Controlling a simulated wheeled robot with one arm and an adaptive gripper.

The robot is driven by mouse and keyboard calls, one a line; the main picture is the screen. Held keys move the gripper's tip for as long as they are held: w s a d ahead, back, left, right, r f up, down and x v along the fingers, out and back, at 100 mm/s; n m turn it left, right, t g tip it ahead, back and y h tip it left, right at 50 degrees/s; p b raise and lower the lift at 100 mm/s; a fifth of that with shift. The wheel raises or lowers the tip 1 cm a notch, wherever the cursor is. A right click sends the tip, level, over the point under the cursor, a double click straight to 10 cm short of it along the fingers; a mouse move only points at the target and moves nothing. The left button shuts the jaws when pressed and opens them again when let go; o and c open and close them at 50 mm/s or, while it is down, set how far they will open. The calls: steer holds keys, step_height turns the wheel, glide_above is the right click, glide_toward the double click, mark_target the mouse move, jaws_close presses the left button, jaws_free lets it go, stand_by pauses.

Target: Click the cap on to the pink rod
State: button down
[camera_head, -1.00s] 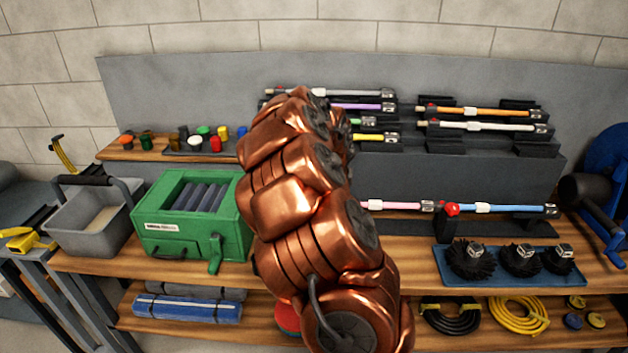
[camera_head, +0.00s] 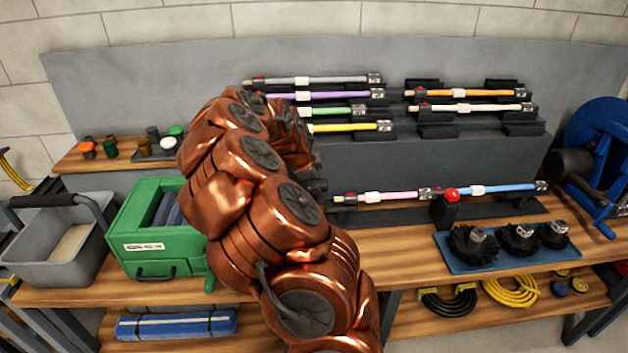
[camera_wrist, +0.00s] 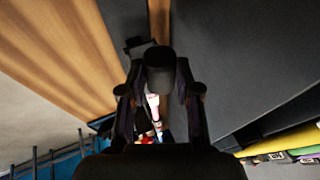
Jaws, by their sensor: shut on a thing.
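The pink rod (camera_head: 400,196) lies level on the low front rack, with a red part and a pale tip at its left end and a dark-and-silver fitting at its right end. My gripper (camera_wrist: 160,72) is shut on a dark round cap (camera_wrist: 160,58), which sits between the fingertips. A pink and white piece, seemingly the pink rod (camera_wrist: 153,103), shows beyond the cap between the fingers. In the head view my arm hides most of the gripper, which is close to the rod's left end. I cannot tell whether cap and rod touch.
The blue rod (camera_head: 500,189) lies right of the pink one, past a red knob (camera_head: 451,195). More rods lie on the stepped racks behind. A blue tray (camera_head: 505,262) of black brushes is in front. The green box (camera_head: 160,240) stands left, near my arm.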

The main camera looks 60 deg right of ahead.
steer(key=f, duration=0.2)
steer(key=f+b, duration=0.1)
steer(key=f, duration=0.1)
steer(key=f+b, duration=0.1)
steer(key=shift+s+d+f, duration=0.1)
steer(key=shift+s+f, duration=0.15)
steer(key=shift+f, duration=0.15)
steer(key=shift+s+a+f, duration=0.2)
steer(key=shift+s+f, duration=0.05)
steer(key=shift+f, duration=0.05)
stand_by(1.0)
steer(key=shift+s+d, duration=0.2)
steer(key=shift+s, duration=0.05)
stand_by(0.4)
steer(key=shift+s+d, duration=0.3)
steer(key=shift+s, duration=0.15)
steer(key=shift+s+d, duration=0.1)
steer(key=shift+d+r, duration=0.15)
steer(key=shift+r, duration=0.05)
stand_by(0.5)
steer(key=shift+w+d+r, duration=0.15)
steer(key=shift+w, duration=0.25)
stand_by(0.5)
steer(key=shift+s+d, duration=0.35)
steer(key=shift+s, duration=0.2)
stand_by(0.4)
